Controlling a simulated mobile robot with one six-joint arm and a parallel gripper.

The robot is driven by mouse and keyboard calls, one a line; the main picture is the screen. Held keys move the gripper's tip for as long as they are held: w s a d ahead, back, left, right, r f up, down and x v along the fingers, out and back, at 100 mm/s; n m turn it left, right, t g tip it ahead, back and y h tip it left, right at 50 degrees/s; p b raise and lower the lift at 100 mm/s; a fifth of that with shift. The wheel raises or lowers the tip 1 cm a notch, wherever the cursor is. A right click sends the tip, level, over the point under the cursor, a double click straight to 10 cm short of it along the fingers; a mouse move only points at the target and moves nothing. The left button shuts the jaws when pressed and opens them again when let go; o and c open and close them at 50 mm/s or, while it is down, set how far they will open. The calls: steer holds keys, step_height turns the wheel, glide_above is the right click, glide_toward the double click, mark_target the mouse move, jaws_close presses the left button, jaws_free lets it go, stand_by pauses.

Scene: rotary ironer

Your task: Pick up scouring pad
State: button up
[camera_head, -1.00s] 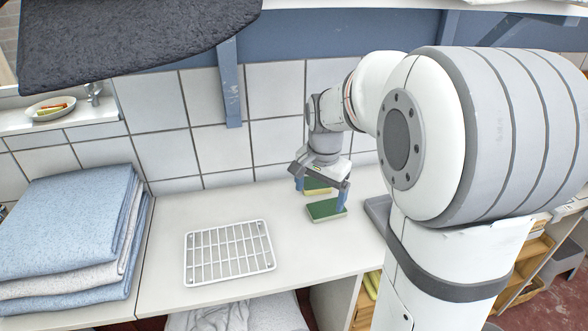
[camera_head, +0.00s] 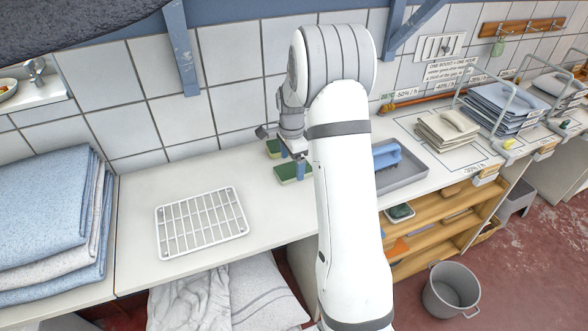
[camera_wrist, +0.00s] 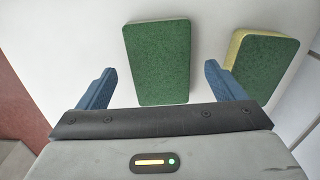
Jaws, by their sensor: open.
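A flat green scouring pad (camera_head: 288,174) lies on the white counter; it also shows in the wrist view (camera_wrist: 158,62). Close behind it in the head view is a green pad with a yellow side (camera_head: 273,149), seen at the right in the wrist view (camera_wrist: 262,60). My gripper (camera_wrist: 158,76) is open and empty, with blue fingers. In the wrist view, the flat pad lies between and beyond the fingers, while the right finger is close to the yellow-sided pad. In the head view my gripper (camera_head: 292,161) is over the pads; its height above them is hard to judge.
A white wire rack (camera_head: 202,222) lies left of the pads, with free counter between. Folded blue and white cloths (camera_head: 45,220) are stacked farther left. A grey tray (camera_head: 411,174) with a blue item stands right of my arm. The tiled wall is close behind.

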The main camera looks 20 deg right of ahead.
step_height(320, 180, down, 2)
steer(key=shift+f, duration=0.1)
steer(key=c, duration=1.1)
